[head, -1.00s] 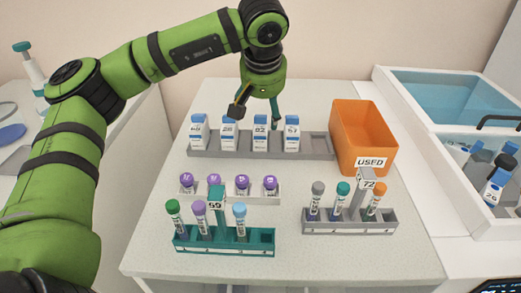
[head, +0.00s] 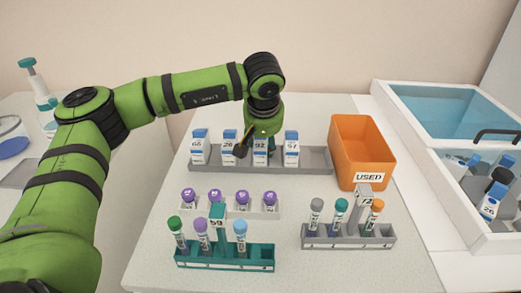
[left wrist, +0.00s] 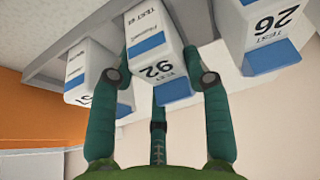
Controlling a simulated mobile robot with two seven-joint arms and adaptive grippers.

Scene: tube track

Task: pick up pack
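Several white-and-blue packs stand in a row in a long grey rack (head: 315,160) at the back of the table. They include pack 26 (head: 229,147), pack 92 (head: 260,157) and pack 57 (head: 291,148). My left gripper (head: 259,140) is lowered over pack 92, hiding its top in the head view. In the left wrist view, the green fingers (left wrist: 158,70) are spread on either side of pack 92 (left wrist: 155,45), with pack 57 (left wrist: 88,75) to the left and pack 26 (left wrist: 270,35) to the right. I cannot tell whether they touch it. My right gripper is not in view.
An orange bin marked USED (head: 362,155) stands right of the rack. In front are a white rack of purple-capped tubes (head: 262,212), a teal tube rack (head: 225,258) and a grey tube rack (head: 350,240). A blue-lidded white box (head: 440,110) stands at the far right.

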